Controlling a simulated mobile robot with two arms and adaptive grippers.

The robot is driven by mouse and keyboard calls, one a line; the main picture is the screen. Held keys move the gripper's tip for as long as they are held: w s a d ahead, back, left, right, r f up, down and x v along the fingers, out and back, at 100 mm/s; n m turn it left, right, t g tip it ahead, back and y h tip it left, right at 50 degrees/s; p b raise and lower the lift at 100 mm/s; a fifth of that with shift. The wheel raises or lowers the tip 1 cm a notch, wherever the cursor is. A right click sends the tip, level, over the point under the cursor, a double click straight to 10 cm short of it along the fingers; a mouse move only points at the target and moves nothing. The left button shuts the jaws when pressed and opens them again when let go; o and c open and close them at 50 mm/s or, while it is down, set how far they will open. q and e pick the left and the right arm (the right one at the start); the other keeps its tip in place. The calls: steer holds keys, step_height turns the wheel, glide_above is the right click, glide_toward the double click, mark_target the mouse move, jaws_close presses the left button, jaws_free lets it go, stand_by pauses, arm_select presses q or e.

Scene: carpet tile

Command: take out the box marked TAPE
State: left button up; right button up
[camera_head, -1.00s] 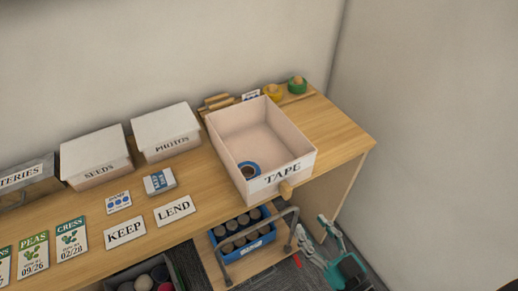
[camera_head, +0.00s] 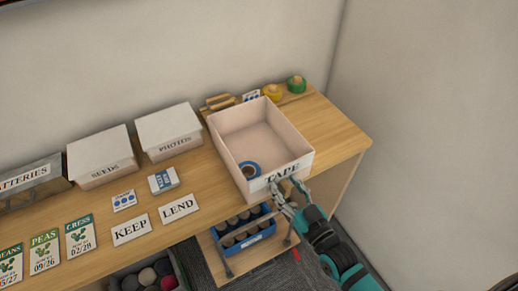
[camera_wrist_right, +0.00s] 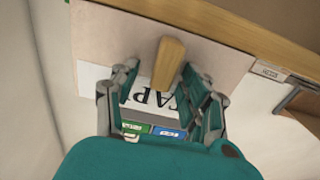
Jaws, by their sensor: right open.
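My right gripper (camera_head: 288,190) is at the front of the box. In the right wrist view its open fingers (camera_wrist_right: 165,85) stand on either side of the knob; I cannot tell whether they touch it. The gripper partly hides the knob and label in the head view. My left gripper is not in view.
White boxes marked SEEDS (camera_head: 101,158) and PHOTOS (camera_head: 169,129) stand to the left. KEEP (camera_head: 131,228) and LEND (camera_head: 178,209) cards lie in front. The tabletop right of the box is clear.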

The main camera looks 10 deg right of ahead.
steer(key=shift+s, duration=0.1)
steer(key=shift+c, duration=0.4)
jaws_close()
steer(key=shift+r, duration=0.1)
